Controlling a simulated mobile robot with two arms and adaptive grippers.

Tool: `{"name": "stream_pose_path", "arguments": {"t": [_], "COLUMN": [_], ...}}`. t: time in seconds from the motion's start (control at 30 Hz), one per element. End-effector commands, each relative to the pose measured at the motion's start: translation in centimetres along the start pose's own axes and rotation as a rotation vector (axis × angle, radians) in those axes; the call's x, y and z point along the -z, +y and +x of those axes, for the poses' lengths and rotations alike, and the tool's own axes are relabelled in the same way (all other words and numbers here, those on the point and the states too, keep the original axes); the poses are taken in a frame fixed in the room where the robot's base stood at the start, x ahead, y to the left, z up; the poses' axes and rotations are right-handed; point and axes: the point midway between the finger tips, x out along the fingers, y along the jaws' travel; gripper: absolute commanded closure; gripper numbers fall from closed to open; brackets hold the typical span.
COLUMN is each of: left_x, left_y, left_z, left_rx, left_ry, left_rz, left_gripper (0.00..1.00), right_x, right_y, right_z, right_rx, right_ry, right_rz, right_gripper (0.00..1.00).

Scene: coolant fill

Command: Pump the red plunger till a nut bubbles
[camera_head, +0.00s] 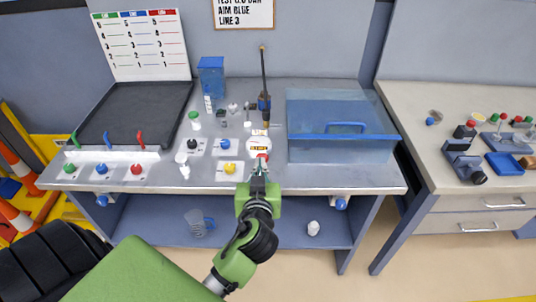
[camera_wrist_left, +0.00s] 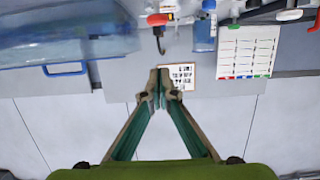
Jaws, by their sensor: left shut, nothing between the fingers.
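My left gripper (camera_head: 259,168) is shut and empty at the front edge of the bench. Its closed fingertips also show in the left wrist view (camera_wrist_left: 160,86). A small red part (camera_head: 262,157), which looks like the red plunger, sits just beyond the fingertips, below a white dial (camera_head: 259,146). The red part also shows in the left wrist view (camera_wrist_left: 158,19); I cannot tell whether the fingers touch it. A blue see-through tank (camera_head: 308,147) stands to the right of the dial. I cannot make out a nut or bubbles. My right gripper is not in view.
Green, blue and red (camera_head: 136,169) knobs sit on the bench's front left, with a dark tray (camera_head: 135,112) behind. A yellow knob (camera_head: 229,168) is close left of the gripper. A thin upright rod (camera_head: 263,75) stands behind the dial. A parts bench (camera_head: 415,100) is at right.

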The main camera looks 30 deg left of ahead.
Motion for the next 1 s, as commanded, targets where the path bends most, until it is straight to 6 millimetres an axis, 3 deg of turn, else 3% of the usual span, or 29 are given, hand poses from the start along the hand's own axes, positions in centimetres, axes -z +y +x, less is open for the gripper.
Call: {"name": "stream_pose_path", "arguments": {"t": [0.17, 0.33, 0.87, 1.0], "left_x": [0.0, 0.2, 0.3, -2.1], "left_y": [0.1, 0.1, 0.0, 0.0], "left_z": [0.1, 1.5, 10.2, 10.6], "left_rx": [-0.001, 0.000, 0.001, -0.001], "left_ry": [0.000, 0.001, 0.000, -0.004], "left_rz": [0.001, 0.004, 0.003, 0.005], "left_gripper": [1.00, 1.00, 1.00, 1.00], "right_x": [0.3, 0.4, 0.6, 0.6], "right_y": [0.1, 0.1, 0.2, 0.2], "right_z": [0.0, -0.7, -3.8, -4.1], "right_rx": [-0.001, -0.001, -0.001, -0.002], "right_ry": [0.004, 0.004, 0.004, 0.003], "right_rz": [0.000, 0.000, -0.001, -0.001], "right_gripper": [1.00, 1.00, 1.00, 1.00]}}
